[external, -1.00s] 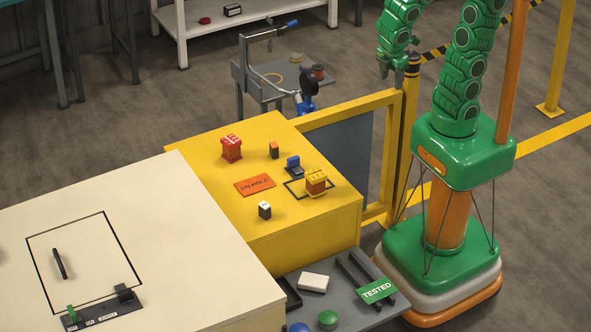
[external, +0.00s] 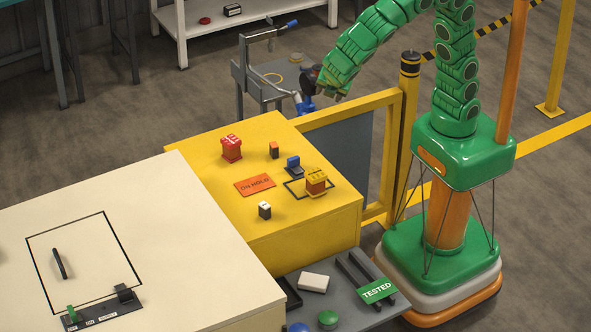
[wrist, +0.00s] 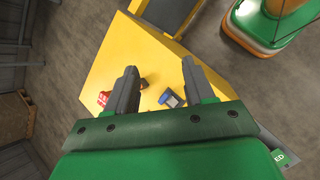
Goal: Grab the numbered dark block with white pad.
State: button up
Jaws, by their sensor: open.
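A small dark block with a white pad (external: 265,211) on top stands near the front of the yellow table (external: 215,215). I cannot make out its number. It does not show in the wrist view.
Also on the table are an orange-topped dark block (external: 274,152), a blue block (external: 293,162) in a dark holder, a red stand (external: 231,150), a yellow-and-orange stand (external: 316,182) and an orange sign (external: 255,185). A yellow gate (external: 350,108) and striped post (external: 409,85) stand nearby.

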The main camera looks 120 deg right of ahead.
jog(key=w+a+f+n+h, duration=0.1)
jog(key=w+a+f+n, duration=0.1)
jog(key=w, duration=0.3)
jog(key=w+a+f+n+h, duration=0.1)
jog(key=w+f+n+h, duration=0.1)
jog(key=w, duration=0.4)
jog(key=n+t+h, duration=0.3)
jog(key=n+t, duration=0.2)
jog(key=n, duration=0.3)
send_near(268, 210)
jog(key=x, duration=0.4)
jog(key=shift+s+f, duration=0.1)
jog(key=shift+x, duration=3.9)
jog(key=c, duration=0.9)
grip_shut()
